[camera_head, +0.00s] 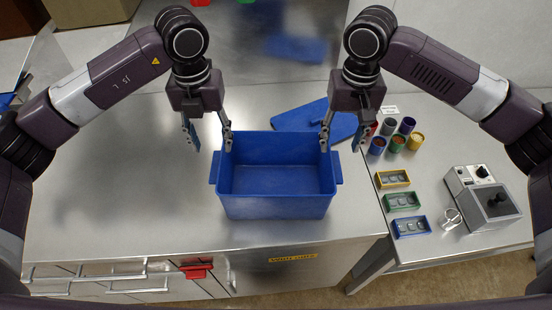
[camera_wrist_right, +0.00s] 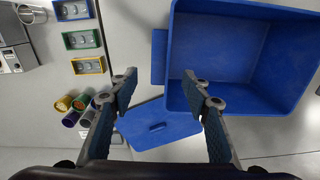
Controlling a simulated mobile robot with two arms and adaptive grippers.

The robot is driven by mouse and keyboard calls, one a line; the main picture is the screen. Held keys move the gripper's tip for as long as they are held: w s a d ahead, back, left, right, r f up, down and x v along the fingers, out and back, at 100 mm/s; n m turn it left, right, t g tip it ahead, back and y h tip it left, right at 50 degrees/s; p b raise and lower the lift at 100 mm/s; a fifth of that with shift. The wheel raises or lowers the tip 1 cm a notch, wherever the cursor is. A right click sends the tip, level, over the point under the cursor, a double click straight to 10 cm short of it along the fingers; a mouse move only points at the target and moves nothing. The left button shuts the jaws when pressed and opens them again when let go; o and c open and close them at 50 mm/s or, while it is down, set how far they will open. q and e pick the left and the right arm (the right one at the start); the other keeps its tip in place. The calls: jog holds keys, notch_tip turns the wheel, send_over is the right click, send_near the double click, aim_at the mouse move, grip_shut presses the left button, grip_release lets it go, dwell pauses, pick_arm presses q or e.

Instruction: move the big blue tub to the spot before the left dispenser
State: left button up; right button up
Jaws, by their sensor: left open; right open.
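The big blue tub (camera_head: 275,205) stands upright and looks empty on the steel counter, near its front edge, in the head view. It also fills the upper right of the right wrist view (camera_wrist_right: 245,50). My left gripper (camera_head: 208,146) is open at the tub's back left corner, one finger by the rim and one outside. My right gripper (camera_head: 343,146) is open at the back right corner in the same way. In the right wrist view its fingers (camera_wrist_right: 160,115) point towards the tub's rim; I cannot tell whether they touch it. I cannot make out the left dispenser.
A blue lid (camera_head: 315,122) lies flat behind the tub. On the right table are several small coloured cups (camera_head: 396,143), small trays (camera_head: 403,202) and a grey device (camera_head: 485,198). The counter left of the tub (camera_head: 130,180) is clear.

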aim_at(217, 166)
pick_arm(q)
jog(key=shift+s+r, duration=0.2)
jog(key=shift+s, duration=0.4)
pick_arm(e)
jog(key=shift+s+r, duration=0.2)
jog(key=shift+s, duration=0.4)
pick_arm(q)
jog(key=shift+w+f, duration=0.15)
jog(key=shift+f, duration=1.85)
jog(key=shift+w+f, duration=0.15)
jog(key=shift+f, duration=1.85)
pick_arm(e)
jog(key=shift+w+f, duration=0.15)
jog(key=shift+f, duration=1.85)
jog(key=shift+w+f, duration=0.15)
jog(key=shift+f, duration=1.85)
pick_arm(q)
jog(key=shift+c, duration=0.2)
pick_arm(e)
jog(key=shift+c, duration=0.2)
pick_arm(q)
grip_shut()
pick_arm(e)
grip_shut()
pick_arm(q)
jog(key=shift+r, duration=0.1)
pick_arm(e)
jog(key=shift+r, duration=0.1)
